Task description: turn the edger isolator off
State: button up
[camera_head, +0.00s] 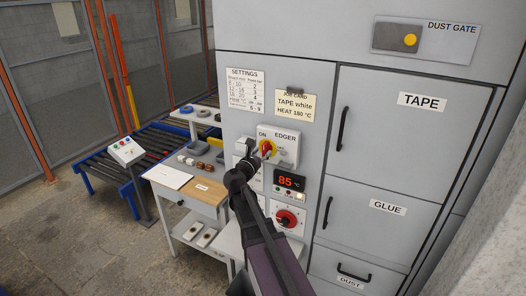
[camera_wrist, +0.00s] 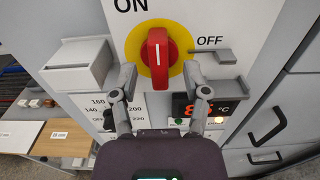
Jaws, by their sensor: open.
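The edger isolator is a red rotary handle on a yellow disc on a white plate marked ON, OFF and EDGER; its handle (camera_wrist: 158,55) stands upright, pointing at ON, in the wrist view. In the head view the isolator (camera_head: 268,147) is on the grey cabinet front, partly behind my gripper. My gripper (camera_wrist: 160,80) is open, its two fingers either side of and just below the red handle. I cannot tell whether a finger touches the handle. It also shows in the head view (camera_head: 250,160), close to the isolator.
Below the isolator are a lit display reading 85 (camera_head: 290,181) and a red dial (camera_head: 287,218). A grey box (camera_wrist: 78,62) juts out left of the isolator. Cabinet doors (camera_head: 385,135) with handles are at right. A workbench (camera_head: 210,190) stands left.

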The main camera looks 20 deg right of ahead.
jog(key=shift+x, duration=1.15)
